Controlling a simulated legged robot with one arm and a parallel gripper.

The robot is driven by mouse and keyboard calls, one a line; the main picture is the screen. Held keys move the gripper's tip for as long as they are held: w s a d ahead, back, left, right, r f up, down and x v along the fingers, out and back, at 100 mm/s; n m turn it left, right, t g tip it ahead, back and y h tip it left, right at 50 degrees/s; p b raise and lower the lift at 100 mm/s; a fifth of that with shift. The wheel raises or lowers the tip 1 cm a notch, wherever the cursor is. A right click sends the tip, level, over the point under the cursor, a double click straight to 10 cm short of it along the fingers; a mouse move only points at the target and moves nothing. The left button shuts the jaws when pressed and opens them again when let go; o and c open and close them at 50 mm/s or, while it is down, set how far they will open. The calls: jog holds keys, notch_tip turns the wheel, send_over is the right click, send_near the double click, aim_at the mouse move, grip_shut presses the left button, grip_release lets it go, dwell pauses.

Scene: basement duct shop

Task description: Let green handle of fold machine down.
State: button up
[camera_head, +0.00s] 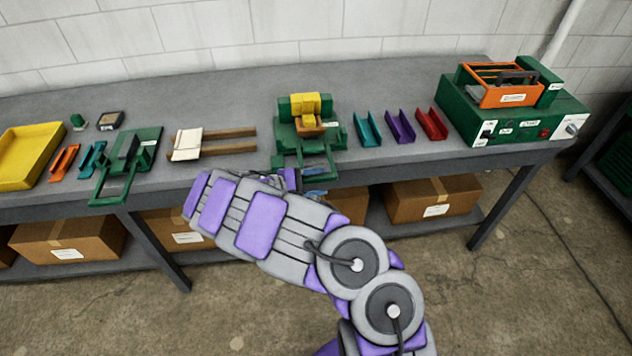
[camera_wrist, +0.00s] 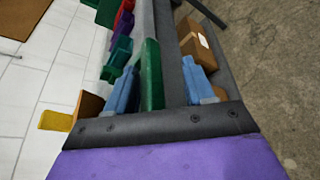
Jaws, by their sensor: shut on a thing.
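The fold machine (camera_head: 284,128), a green machine with a yellow top part, stands at the middle of the grey bench near its front edge. Its green handle (camera_head: 332,164) reaches forward over the front edge; a green bar of it (camera_wrist: 152,75) shows in the wrist view. My gripper (camera_head: 316,181) is at the handle, with blue fingers (camera_wrist: 158,88) on both sides of the green bar, shut on it. My arm hides part of the handle's near end in the head view.
Teal, purple and red channels (camera_head: 400,126) lie right of the machine, then a green box (camera_head: 545,125) carrying an orange tray. Cardboard boxes (camera_head: 430,200) sit underneath.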

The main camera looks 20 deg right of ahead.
jog(key=p+v, duration=0.3)
jog(key=v, duration=1.4)
jog(key=shift+a+p, duration=0.2)
jog(key=shift+p, duration=0.15)
jog(key=shift+w, duration=0.1)
